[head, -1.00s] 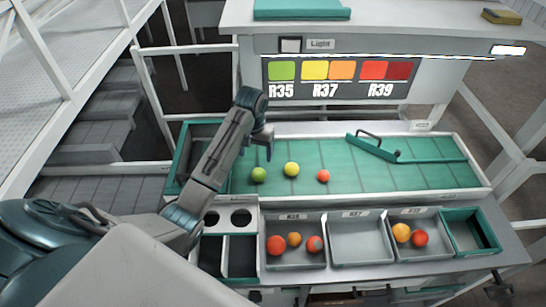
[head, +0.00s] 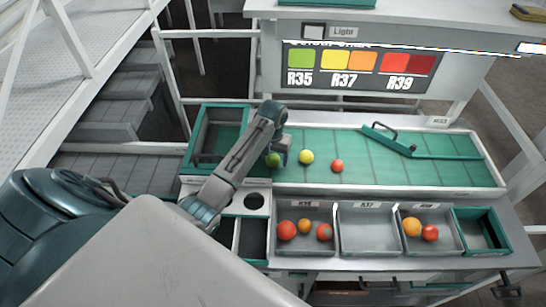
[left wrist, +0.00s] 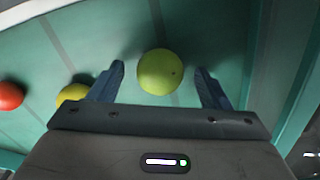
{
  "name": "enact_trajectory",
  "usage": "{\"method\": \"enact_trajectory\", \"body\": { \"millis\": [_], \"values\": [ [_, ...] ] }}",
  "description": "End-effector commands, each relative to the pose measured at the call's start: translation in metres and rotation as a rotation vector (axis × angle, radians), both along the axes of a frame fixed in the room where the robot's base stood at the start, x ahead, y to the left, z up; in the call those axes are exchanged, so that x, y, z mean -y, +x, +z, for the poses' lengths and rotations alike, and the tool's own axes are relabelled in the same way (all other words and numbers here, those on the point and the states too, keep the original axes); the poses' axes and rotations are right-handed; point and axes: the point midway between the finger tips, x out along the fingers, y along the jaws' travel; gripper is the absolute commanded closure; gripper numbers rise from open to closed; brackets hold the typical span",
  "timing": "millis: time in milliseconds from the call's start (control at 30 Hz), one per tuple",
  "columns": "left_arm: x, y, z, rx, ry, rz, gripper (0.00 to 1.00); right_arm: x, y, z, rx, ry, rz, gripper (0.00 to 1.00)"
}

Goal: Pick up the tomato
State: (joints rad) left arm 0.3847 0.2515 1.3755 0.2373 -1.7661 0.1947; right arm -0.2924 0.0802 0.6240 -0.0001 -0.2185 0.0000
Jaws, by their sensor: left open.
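A green tomato (head: 273,160) lies on the green belt, with a yellow tomato (head: 306,157) and a red tomato (head: 337,166) in a row to its right. My left gripper (head: 282,152) is low over the belt at the green tomato and partly covers it. In the left wrist view the open fingers (left wrist: 160,88) stand on either side of the green tomato (left wrist: 161,72), with gaps on both sides. The yellow tomato (left wrist: 72,95) is partly hidden behind a finger, and the red tomato (left wrist: 10,96) is at the left edge. My right gripper is out of view.
Grey bins in front of the belt include a left bin (head: 304,249) with several tomatoes, an empty middle bin (head: 369,230) and a right bin (head: 432,252) with two. A green diverter bar (head: 445,157) lies across the belt's right. A colour chart (head: 360,67) hangs behind.

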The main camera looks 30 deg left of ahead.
Motion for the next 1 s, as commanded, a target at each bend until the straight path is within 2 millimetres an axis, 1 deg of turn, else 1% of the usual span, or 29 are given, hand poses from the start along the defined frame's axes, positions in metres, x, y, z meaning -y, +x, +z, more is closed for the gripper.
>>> {"method": "enact_trajectory", "body": {
  "millis": [33, 133, 200, 300, 367, 400, 500, 833, 933, 1000],
  "values": [
    [0.0, -0.001, -0.003, -0.002, 0.0, 0.0, 0.29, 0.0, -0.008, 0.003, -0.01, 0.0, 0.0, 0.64],
    [0.0, 0.0, -0.007, 0.0, 0.0, -0.001, 0.29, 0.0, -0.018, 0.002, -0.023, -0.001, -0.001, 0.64],
    [0.0, 0.0, -0.008, 0.001, 0.0, -0.001, 0.29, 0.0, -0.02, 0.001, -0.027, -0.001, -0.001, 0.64],
    [0.0, 0.0, -0.008, 0.001, 0.0, -0.001, 0.29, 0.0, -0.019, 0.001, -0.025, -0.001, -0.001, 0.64],
    [0.0, 0.0, -0.008, 0.0, 0.0, -0.001, 0.41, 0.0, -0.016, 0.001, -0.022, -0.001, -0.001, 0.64],
    [0.0, 0.0, -0.008, 0.0, 0.0, -0.001, 0.49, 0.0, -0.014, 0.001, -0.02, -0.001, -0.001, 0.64],
    [0.0, 0.0, -0.007, 0.0, 0.0, -0.001, 0.65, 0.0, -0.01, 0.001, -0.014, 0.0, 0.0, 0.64],
    [0.0, 0.0, -0.005, 0.002, 0.0, -0.001, 0.65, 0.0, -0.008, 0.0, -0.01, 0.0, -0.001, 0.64],
    [0.0, 0.001, 0.003, 0.005, 0.001, -0.001, 0.65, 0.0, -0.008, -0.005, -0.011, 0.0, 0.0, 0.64],
    [0.0, 0.001, 0.014, 0.006, 0.001, -0.001, 0.65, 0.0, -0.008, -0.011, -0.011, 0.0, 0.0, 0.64]
  ]
}}
